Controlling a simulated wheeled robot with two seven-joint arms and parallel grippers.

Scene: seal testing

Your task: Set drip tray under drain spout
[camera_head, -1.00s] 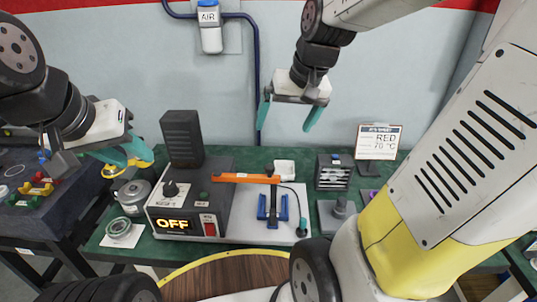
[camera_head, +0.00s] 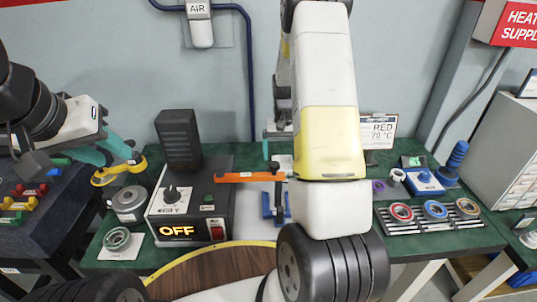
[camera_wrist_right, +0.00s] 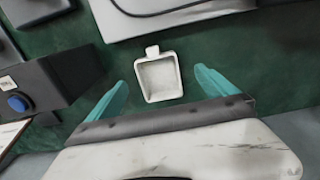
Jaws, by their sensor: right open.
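The drip tray appears to be the small white square tray with a short tab (camera_wrist_right: 160,78), lying on the green bench in the right wrist view. In the head view a sliver of it (camera_head: 281,162) shows beside my right arm. My right gripper (camera_wrist_right: 160,84) is open and empty, its teal fingers on either side of the tray's near part, apart from it. In the head view my right arm hides most of that gripper. My left gripper (camera_head: 122,150) is at the left, near a yellow ring-shaped part; its jaw state is unclear. I cannot make out a drain spout.
A control box reading OFF (camera_head: 180,215) and an orange bar on a blue stand (camera_head: 250,177) occupy the bench middle. A rack of coloured rings (camera_head: 435,212) and a blue device (camera_head: 423,180) stand right. A metal pot (camera_head: 130,204) stands left.

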